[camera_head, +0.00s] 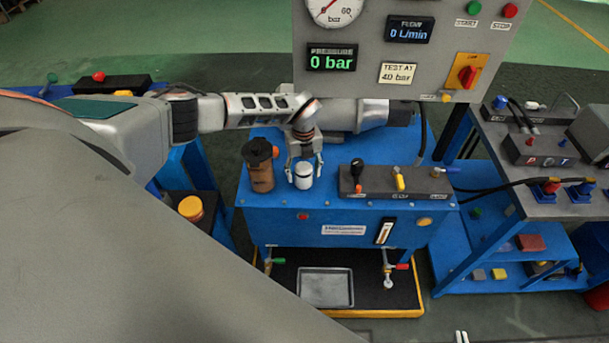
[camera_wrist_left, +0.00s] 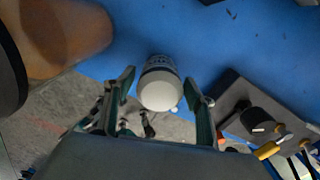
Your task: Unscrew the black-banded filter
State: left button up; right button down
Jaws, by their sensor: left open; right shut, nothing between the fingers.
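The black-banded filter (camera_head: 303,180) is a small white canister with a dark band, upright on the blue bench top (camera_head: 335,210). It also shows in the left wrist view (camera_wrist_left: 160,92), with its pale rounded top towards the camera. My left gripper (camera_head: 304,176) is open, with one finger on each side of the filter; in the left wrist view (camera_wrist_left: 159,80) gaps show between the fingers and the filter. Contact is not visible. Two small tips of my right gripper (camera_head: 462,337) show at the bottom edge of the head view, away from the bench; the gripper is shut and empty.
A brown canister with a dark top (camera_head: 260,170) stands close left of the filter. A grey valve block (camera_head: 397,184) with black and yellow handles stands to the right. The gauge panel (camera_head: 400,45) rises behind, reading 0 bar. A metal tray (camera_head: 326,287) lies below.

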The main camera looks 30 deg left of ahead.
pick_arm(q)
jog(key=m, duration=0.4)
jog(key=shift+m, duration=0.4)
jog(key=m, duration=0.6)
jog(key=shift+m+b, duration=0.3)
jog(key=m, duration=0.4)
jog(key=c, duration=1.1)
jog(key=shift+c, duration=0.8)
jog(key=shift+r, duration=0.15)
